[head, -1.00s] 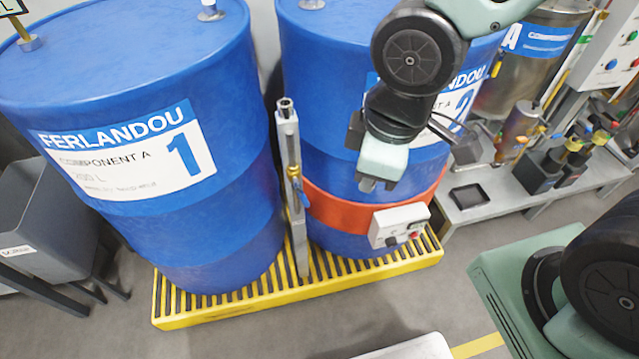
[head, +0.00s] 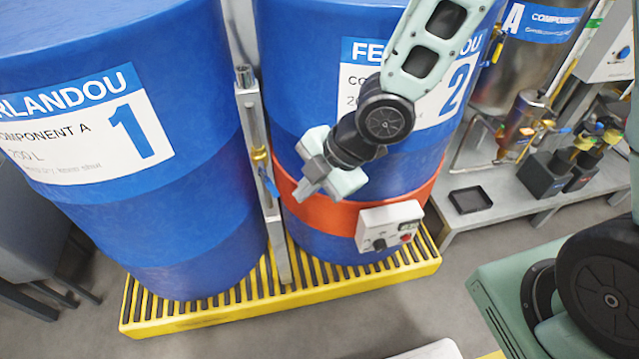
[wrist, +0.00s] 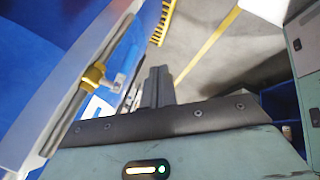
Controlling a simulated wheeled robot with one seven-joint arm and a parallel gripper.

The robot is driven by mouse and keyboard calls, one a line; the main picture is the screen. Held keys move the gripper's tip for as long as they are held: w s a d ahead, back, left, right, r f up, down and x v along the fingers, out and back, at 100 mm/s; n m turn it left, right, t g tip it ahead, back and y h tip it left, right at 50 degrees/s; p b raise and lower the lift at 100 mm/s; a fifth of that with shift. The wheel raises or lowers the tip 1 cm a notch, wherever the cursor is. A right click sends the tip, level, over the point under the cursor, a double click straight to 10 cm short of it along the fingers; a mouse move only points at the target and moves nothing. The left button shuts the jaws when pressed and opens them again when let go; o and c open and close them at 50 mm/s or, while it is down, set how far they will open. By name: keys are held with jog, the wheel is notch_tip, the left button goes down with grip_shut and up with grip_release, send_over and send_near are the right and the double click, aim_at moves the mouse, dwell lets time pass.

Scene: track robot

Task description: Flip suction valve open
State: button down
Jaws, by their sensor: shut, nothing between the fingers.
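A brass valve (head: 259,156) with a blue lever (head: 269,183) sits on the grey upright post (head: 252,125) between the two blue drums. The lever slants down and to the right from the valve body. My gripper (head: 301,194) is shut and empty, to the right of the lever in the head view and apart from it, in front of drum 2. In the wrist view the brass valve (wrist: 93,77) is left of my shut fingers (wrist: 158,86), with a pale lever (wrist: 116,83) pointing toward them. No label on the valve is readable.
Drum 1 (head: 120,215) and drum 2 (head: 300,100) stand on a yellow grated pallet (head: 200,312). Drum 2 wears an orange band (head: 330,218) with a control box (head: 390,227). A bench (head: 520,195) with a black tray (head: 470,200) and more valves is at the right.

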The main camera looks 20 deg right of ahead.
aim_at(270, 185)
jog(key=w+a+f, duration=0.1)
jog(key=w, duration=0.1)
jog(key=w+a+f, duration=0.1)
jog(key=a, duration=0.1)
jog(key=shift+w+a+f, duration=0.15)
jog(key=shift+w+f, duration=0.15)
jog(key=shift+w, duration=0.1)
jog(key=shift+a, duration=0.1)
